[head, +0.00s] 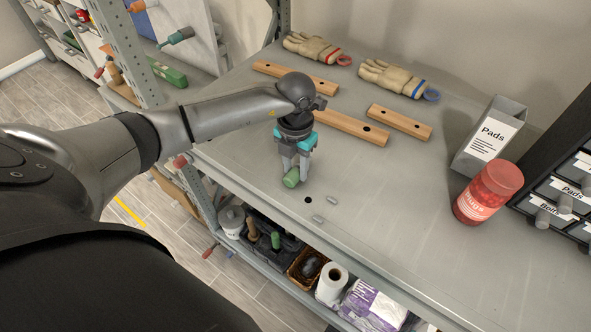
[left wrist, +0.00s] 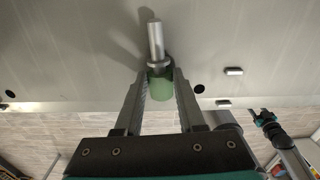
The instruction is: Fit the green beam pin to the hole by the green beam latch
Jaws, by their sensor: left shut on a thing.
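My left gripper (head: 291,174) is shut on the green beam pin (head: 291,179), just above the grey shelf top (head: 400,240). In the left wrist view the pin's green end (left wrist: 162,87) sits between the fingers, and its bare metal shank (left wrist: 155,40) points up in the picture. The shank is hidden in the head view. A dark round hole (head: 308,200) lies in the shelf just right of the pin, apart from it. Two small grey latch-like pieces (head: 318,219) (head: 332,200) are beside the hole. No green shows on them. What may be my right gripper (left wrist: 265,117) shows small in the left wrist view.
Wooden beams with holes (head: 350,127) and gloves (head: 312,47) lie at the back. A red jar (head: 487,192), a Pads box (head: 488,138) and a dark bin rack (head: 560,190) stand at the right. The shelf right of the hole is clear up to the jar.

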